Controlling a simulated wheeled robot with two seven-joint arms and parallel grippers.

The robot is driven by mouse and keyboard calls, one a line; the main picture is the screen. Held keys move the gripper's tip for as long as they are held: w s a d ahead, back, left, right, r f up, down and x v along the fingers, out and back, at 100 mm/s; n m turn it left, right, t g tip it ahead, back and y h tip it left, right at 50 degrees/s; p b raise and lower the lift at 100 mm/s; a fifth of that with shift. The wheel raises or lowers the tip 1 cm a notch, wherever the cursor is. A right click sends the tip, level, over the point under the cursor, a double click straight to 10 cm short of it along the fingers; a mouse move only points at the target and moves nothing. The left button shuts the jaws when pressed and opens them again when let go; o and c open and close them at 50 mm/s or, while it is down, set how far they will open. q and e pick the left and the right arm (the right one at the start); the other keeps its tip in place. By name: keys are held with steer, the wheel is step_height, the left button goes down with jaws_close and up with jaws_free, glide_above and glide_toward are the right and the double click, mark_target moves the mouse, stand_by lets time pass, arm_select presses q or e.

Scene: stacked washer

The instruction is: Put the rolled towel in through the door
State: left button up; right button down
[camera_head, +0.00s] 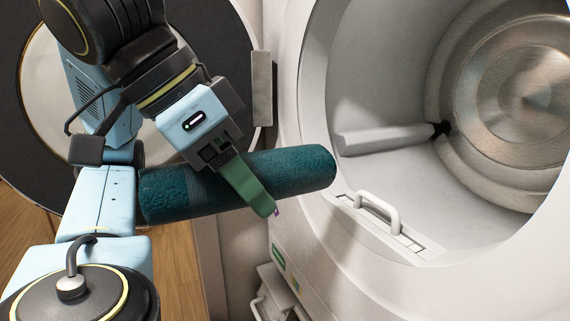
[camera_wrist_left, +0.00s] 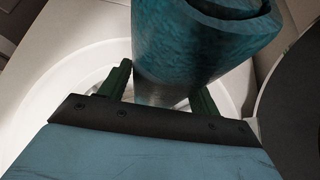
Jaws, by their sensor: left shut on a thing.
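The rolled towel (camera_head: 292,172) is a dark teal cylinder, held roughly level outside the washer opening in the head view. My left gripper (camera_head: 262,208) is shut around its middle, with one green finger showing across its front. In the left wrist view, the towel (camera_wrist_left: 195,45) stands between the two green fingers of my left gripper (camera_wrist_left: 162,88). The towel's right end points toward the open drum. The round door (camera_head: 255,90) is swung open to the left, behind my left arm. The washer opening (camera_head: 318,110) is at the right. My right gripper is not in view.
Inside the opening are a white drum wall with a grey bar-shaped part (camera_head: 385,138) and a metal disc (camera_head: 525,85) at the back. A white handle (camera_head: 375,212) stands up at the lower rim. Wooden floor (camera_head: 172,270) shows at the lower left.

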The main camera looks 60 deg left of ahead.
mark_target(313, 143)
arm_select(q)
steer(key=shift+r, duration=0.1)
steer(key=shift+w+d, duration=0.1)
steer(key=shift+w, duration=0.2)
steer(key=w+p, duration=0.1)
steer(key=w, duration=0.2)
steer(key=w+d+p, duration=0.1)
steer(key=w+p, duration=0.1)
steer(key=w, duration=0.1)
steer(key=w+p, duration=0.2)
steer(key=w, duration=0.1)
steer(key=shift+w+d+r, duration=0.15)
steer(key=w+d+f+p, duration=0.15)
steer(key=w+p, duration=0.25)
steer(key=w, duration=1.1)
steer(key=w+d+p, duration=0.3)
steer(key=w, duration=1.2)
steer(key=shift+s+a+f+b, duration=0.1)
steer(key=shift+f+b, duration=0.25)
steer(key=shift+f, duration=1.5)
steer(key=shift+s+a+f+b, duration=0.1)
steer(key=shift+f+b, duration=0.2)
steer(key=shift+f, duration=1.55)
steer(key=o, duration=1.1)
